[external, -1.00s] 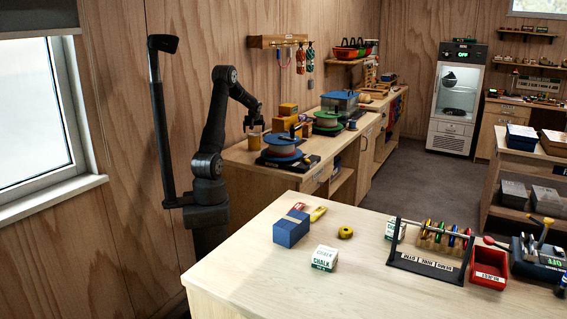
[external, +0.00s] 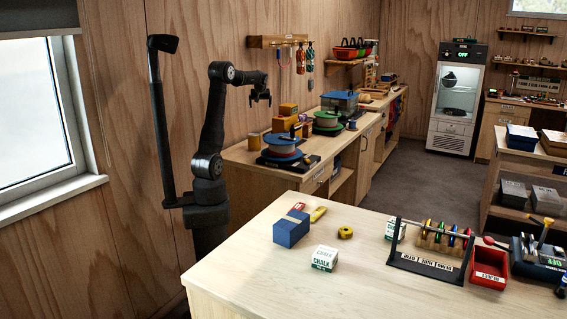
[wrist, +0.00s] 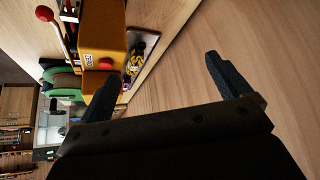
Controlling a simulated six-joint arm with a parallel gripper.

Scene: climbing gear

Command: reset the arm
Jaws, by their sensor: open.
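My gripper (external: 261,99) is raised in the air above the left end of the back workbench, in front of the wood wall. It is open and points downward, with nothing between its fingers. My arm is bent at the elbow, with its forearm about level. In the wrist view my gripper (wrist: 165,80) shows two dark fingers spread apart, with bare wood panelling between and beyond them.
The back workbench (external: 240,154) holds a spool (external: 282,146) and an orange machine (wrist: 103,42). A brown cylinder (external: 254,141) stands at its near end. The front table (external: 270,275) carries a blue block (external: 291,229) and chalk boxes. Air around my gripper is clear.

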